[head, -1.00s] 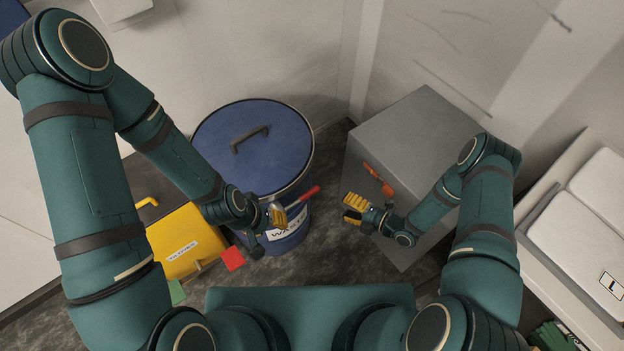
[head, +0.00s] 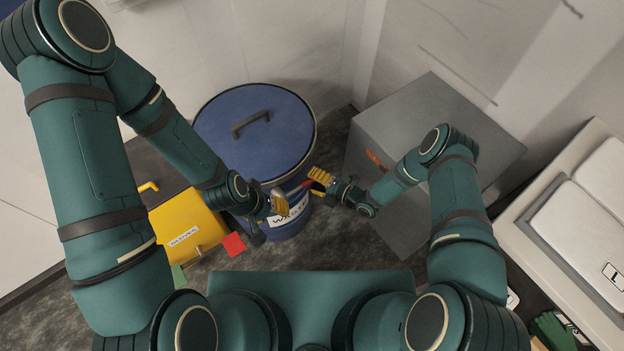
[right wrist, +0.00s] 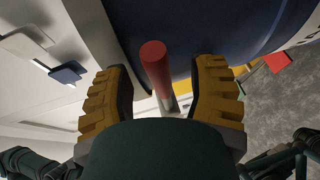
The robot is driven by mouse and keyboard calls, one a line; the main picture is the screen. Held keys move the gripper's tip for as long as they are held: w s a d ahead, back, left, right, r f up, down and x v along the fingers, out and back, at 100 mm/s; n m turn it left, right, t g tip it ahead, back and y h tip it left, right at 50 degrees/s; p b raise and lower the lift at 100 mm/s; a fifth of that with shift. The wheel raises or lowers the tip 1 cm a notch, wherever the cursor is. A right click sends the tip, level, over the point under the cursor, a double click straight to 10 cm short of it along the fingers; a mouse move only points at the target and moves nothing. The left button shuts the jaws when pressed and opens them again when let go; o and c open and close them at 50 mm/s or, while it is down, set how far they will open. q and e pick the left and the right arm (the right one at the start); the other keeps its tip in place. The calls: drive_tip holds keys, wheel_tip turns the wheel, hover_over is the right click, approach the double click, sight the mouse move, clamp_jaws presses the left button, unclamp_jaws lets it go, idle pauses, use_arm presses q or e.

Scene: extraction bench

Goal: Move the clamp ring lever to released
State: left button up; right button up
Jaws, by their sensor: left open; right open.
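The blue waste drum (head: 255,130) has a lid with a dark handle and a clamp ring around its rim. The clamp ring lever (head: 306,184) is red and sticks out from the drum's right front; most of it is hidden by my right gripper. My right gripper (head: 319,180) is open at the lever. In the right wrist view the red lever (right wrist: 156,66) stands between the two yellow fingers, with gaps on both sides. My left gripper (head: 278,204) is open and empty in front of the drum, near its white label.
A yellow container (head: 185,235) with a label and a red square tag (head: 234,244) stand left of the drum. A grey cabinet (head: 435,110) with an orange handle (head: 374,160) is at the right.

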drive_tip(key=shift+w+a+f, duration=0.1)
drive_tip(key=shift+w+a, duration=0.1)
drive_tip(key=shift+a, duration=0.2)
clamp_jaws()
